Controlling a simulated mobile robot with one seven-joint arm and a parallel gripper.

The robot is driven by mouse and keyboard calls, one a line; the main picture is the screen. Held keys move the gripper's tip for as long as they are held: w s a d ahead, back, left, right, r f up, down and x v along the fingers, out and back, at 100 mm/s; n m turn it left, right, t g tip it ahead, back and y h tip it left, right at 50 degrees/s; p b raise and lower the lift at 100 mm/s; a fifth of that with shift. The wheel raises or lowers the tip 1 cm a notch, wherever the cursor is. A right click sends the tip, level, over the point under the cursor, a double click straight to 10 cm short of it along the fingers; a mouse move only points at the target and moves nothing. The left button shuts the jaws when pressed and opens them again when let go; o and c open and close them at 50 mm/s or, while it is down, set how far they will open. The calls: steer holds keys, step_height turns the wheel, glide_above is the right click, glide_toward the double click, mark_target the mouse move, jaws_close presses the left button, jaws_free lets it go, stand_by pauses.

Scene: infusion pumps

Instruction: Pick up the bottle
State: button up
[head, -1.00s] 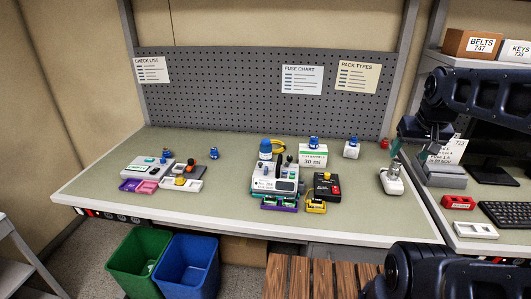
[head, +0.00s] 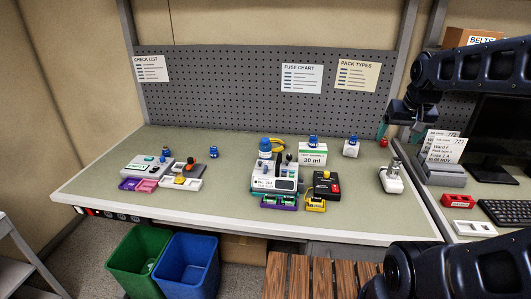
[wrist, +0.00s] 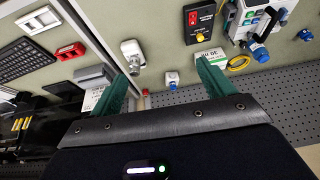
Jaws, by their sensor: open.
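A bottle with a blue cap (head: 265,147) stands at the back left of the white pump in the middle of the bench; the pump hides its lower part. A blue-capped shape by the pump in the wrist view (wrist: 259,52) looks like the same bottle. My gripper (wrist: 163,72) is open and empty, its two green fingers wide apart. In the head view my wrist hangs above the right end of the bench, well right of the bottle, and the fingers cannot be made out.
The white pump (head: 273,181) and a black-and-red unit (head: 327,186) stand mid-bench. A 30 ml box (head: 313,157) is right of the bottle. A white device (head: 391,179) stands at the right end. A pegboard (head: 240,95) closes the back.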

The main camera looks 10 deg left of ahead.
steer(key=w+a, duration=0.6)
steer(key=w, duration=0.5)
glide_above(265, 147)
steer(key=s, duration=0.1)
steer(key=shift+n, duration=0.4)
step_height(265, 147, down, 19)
steer(key=shift+r, duration=0.1)
steer(key=x, duration=1)
steer(key=shift+f, duration=0.2)
steer(key=c, duration=1.2)
